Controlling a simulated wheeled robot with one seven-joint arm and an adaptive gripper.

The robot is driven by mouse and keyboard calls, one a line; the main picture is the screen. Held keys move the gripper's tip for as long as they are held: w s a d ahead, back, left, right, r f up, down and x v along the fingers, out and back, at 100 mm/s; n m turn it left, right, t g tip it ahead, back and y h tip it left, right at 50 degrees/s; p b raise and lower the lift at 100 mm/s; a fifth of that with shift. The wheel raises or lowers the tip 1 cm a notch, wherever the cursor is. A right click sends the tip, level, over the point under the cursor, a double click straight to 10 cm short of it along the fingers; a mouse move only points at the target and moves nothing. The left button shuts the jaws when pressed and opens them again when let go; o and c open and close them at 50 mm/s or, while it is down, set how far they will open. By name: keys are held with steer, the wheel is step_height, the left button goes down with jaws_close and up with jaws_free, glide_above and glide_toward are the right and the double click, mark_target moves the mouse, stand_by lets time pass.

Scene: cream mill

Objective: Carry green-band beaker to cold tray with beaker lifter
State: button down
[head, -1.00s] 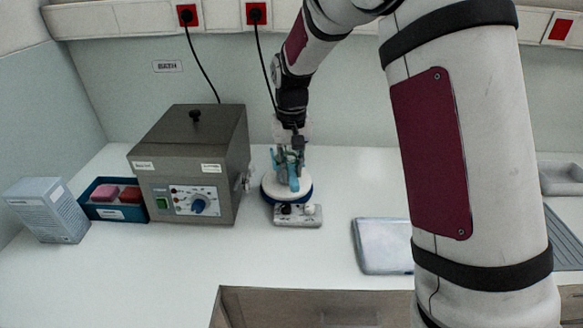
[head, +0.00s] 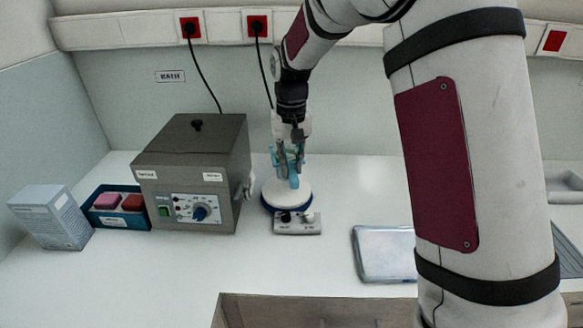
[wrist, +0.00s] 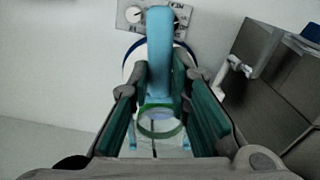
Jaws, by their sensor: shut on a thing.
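My gripper (wrist: 160,85) is shut on the blue beaker lifter (wrist: 160,50), whose upright handle stands between the green finger pads. The clear beaker with a green band (wrist: 160,122) shows below the handle, between the fingers, and appears to sit in the lifter. In the head view, my gripper (head: 291,140) and the lifter (head: 292,168) are over the round white plate of the stirrer (head: 289,199). I cannot tell whether the beaker touches the plate. The pale cold tray (head: 385,255) lies on the bench to the right, partly behind my arm.
A grey heating bath (head: 195,160) stands close left of the stirrer. Farther left are a blue bin (head: 105,217) with pink and red items and a white carton (head: 52,218). The bench between stirrer and tray is clear. A sink edge (head: 565,190) shows at right.

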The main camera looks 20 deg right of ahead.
steer(key=shift+r+p, duration=0.4)
steer(key=shift+r, duration=1.45)
